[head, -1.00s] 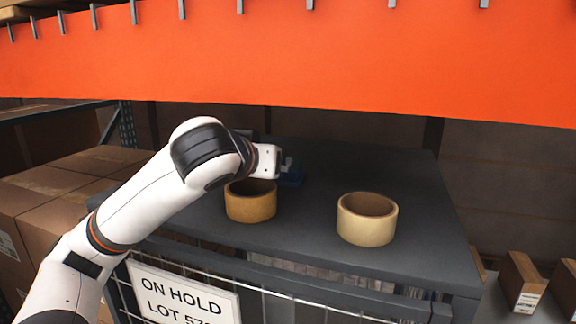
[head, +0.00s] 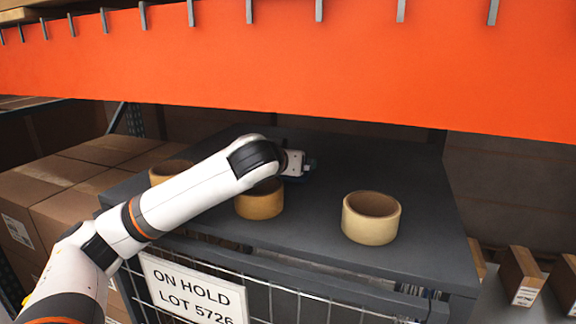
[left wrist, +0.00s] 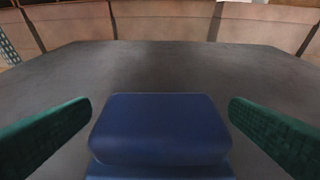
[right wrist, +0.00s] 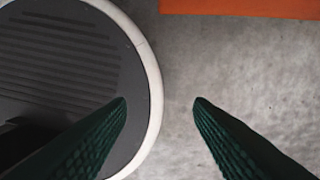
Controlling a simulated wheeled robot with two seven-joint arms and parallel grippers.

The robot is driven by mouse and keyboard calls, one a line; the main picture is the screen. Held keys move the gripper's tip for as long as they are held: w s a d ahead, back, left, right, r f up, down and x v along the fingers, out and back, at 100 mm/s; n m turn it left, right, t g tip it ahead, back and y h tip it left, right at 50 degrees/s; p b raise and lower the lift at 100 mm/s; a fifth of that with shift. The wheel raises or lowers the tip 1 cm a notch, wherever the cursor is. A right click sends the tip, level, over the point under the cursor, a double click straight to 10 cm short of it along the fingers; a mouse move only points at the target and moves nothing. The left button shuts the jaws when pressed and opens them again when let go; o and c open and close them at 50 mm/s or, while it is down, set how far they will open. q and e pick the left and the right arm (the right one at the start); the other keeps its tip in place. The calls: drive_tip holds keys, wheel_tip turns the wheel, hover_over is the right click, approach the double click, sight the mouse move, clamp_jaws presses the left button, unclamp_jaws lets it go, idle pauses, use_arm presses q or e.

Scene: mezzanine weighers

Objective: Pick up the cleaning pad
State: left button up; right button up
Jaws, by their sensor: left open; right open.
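The cleaning pad (left wrist: 160,130) is a dark blue block with a stepped lower part. In the left wrist view it lies on the dark grey top between the open green fingers of my left gripper (left wrist: 160,102). A gap shows on each side, so neither finger visibly touches it.
Tape rolls stand on the cabinet top (head: 325,220): one at left (head: 168,172) partly behind my arm, one in the middle (head: 259,204) close to my wrist, one at right (head: 371,222). An orange beam (head: 300,60) crosses above. Boxes (head: 60,190) stand at left.

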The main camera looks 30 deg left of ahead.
use_arm(q)
drive_tip(key=c, duration=1)
drive_tip(key=shift+c, duration=0.2)
drive_tip(key=shift+r, duration=0.15)
